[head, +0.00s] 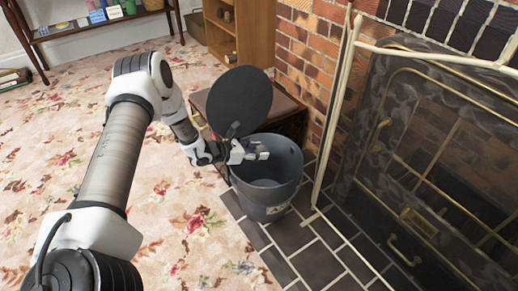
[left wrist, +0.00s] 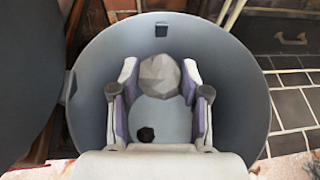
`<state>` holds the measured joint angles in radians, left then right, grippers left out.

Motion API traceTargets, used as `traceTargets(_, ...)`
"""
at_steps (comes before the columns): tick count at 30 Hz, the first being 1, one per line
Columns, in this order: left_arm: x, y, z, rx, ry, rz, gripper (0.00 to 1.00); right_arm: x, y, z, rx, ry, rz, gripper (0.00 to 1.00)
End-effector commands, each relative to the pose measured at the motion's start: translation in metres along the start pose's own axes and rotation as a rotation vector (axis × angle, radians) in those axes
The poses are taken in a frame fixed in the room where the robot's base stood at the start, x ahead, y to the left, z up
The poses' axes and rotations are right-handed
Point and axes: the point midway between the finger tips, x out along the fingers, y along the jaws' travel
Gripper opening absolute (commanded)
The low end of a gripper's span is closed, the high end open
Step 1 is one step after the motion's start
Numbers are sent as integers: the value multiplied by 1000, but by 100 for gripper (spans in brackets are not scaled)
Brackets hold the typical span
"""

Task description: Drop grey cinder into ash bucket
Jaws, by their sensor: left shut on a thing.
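The ash bucket (head: 266,193) is a dark grey-blue round pail with its round lid (head: 239,101) standing open behind it. It stands on dark tiles beside the fireplace. My left gripper (head: 258,152) reaches over the bucket's mouth from the left. In the left wrist view the grey cinder (left wrist: 160,76) is a faceted grey lump between the fingertips of the left gripper, which is shut on it. The bucket's inner wall (left wrist: 95,75) surrounds the gripper and cinder in that view. A small dark lump (left wrist: 146,134) lies on the bucket's floor. My right gripper is not in view.
A brass-framed fireplace screen (head: 410,150) and brick wall (head: 308,45) stand to the right. A small dark wooden table (head: 285,108) is behind the bucket. A shelf (head: 245,35) stands at the back. Floral carpet (head: 185,235) is clear at the left.

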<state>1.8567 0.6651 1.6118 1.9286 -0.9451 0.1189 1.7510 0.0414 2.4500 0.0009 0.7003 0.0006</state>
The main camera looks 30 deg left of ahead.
Motion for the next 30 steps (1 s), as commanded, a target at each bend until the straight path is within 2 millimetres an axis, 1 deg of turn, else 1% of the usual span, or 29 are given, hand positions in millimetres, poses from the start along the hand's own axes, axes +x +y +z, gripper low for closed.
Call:
traceTargets(1,4,0,-9,0,1,0,12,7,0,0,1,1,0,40)
traceTargets(3,5,0,-13,0,1,0,12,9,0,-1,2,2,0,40)
traceTargets(11,5,0,-12,0,0,0,12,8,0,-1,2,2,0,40)
traceTargets(12,5,0,-12,0,0,0,60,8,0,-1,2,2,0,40)
traceTargets(13,5,0,-12,0,0,0,71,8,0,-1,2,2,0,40)
traceTargets(14,5,0,-12,0,0,0,75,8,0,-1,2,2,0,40)
traceTargets(21,5,0,-12,0,0,0,75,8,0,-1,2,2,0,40)
traceTargets(24,2,0,-12,-1,0,1,75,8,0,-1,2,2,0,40)
traceTargets(26,-3,1,-12,-2,0,1,75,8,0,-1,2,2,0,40)
traceTargets(29,-21,1,-12,-5,-2,4,75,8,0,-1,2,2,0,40)
traceTargets(30,-31,1,-11,-7,-5,5,75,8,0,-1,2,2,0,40)
